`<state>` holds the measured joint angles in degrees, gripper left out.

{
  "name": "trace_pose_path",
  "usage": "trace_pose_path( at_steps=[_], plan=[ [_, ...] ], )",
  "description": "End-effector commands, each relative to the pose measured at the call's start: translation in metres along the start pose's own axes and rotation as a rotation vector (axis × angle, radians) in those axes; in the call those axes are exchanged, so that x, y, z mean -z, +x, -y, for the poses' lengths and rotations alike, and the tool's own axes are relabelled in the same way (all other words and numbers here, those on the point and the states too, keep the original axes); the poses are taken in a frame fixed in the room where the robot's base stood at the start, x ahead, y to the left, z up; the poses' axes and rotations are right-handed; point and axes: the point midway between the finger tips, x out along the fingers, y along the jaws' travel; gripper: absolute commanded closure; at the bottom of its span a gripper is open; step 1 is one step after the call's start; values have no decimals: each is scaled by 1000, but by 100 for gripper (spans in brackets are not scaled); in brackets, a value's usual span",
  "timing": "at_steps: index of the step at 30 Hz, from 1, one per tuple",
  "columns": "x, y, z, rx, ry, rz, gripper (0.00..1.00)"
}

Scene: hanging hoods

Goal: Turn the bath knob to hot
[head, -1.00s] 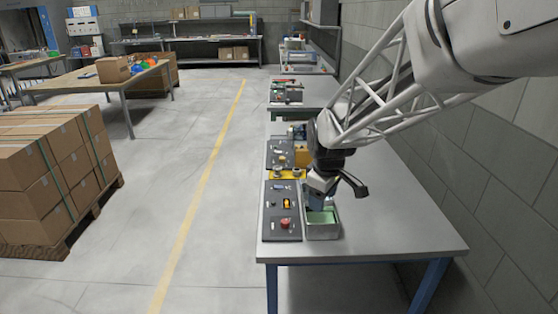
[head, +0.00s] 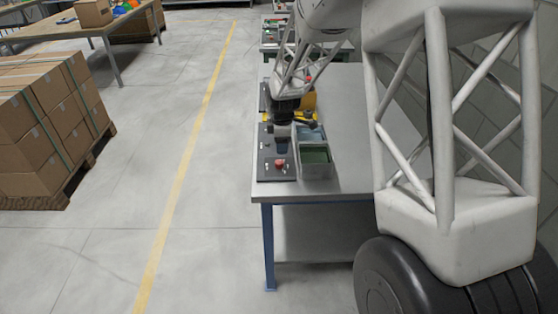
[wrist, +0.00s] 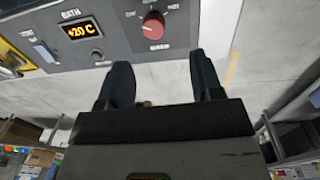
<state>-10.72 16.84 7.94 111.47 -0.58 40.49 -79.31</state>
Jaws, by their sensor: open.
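The bath panel (wrist: 95,50) is a dark grey plate with a "BATH" label. It also lies on the near bench in the head view (head: 264,172). Its display (wrist: 82,31) reads "+20 C" in orange. The red round bath knob (wrist: 154,25) is beyond my fingertips in the wrist view, with a small label under it. In the head view the red knob (head: 280,164) is at the panel's near end. My gripper (wrist: 160,62) is open and empty, its two dark fingers apart from the knob.
A grey tray (head: 316,172) with a green inside stands right beside the panel. A yellow part (head: 308,102) is farther back on the bench (head: 348,150). Stacked boxes (head: 40,140) stand on the floor at left. The bench right of the tray is clear.

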Motion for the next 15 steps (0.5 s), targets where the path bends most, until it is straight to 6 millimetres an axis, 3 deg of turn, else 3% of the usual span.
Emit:
trace_pose_path(
  at_steps=[5, 15],
  plan=[
    [7, 16, -10, 6, -50, 0, 40],
    [8, 18, -11, 6, -59, 0, 40]
  ],
)
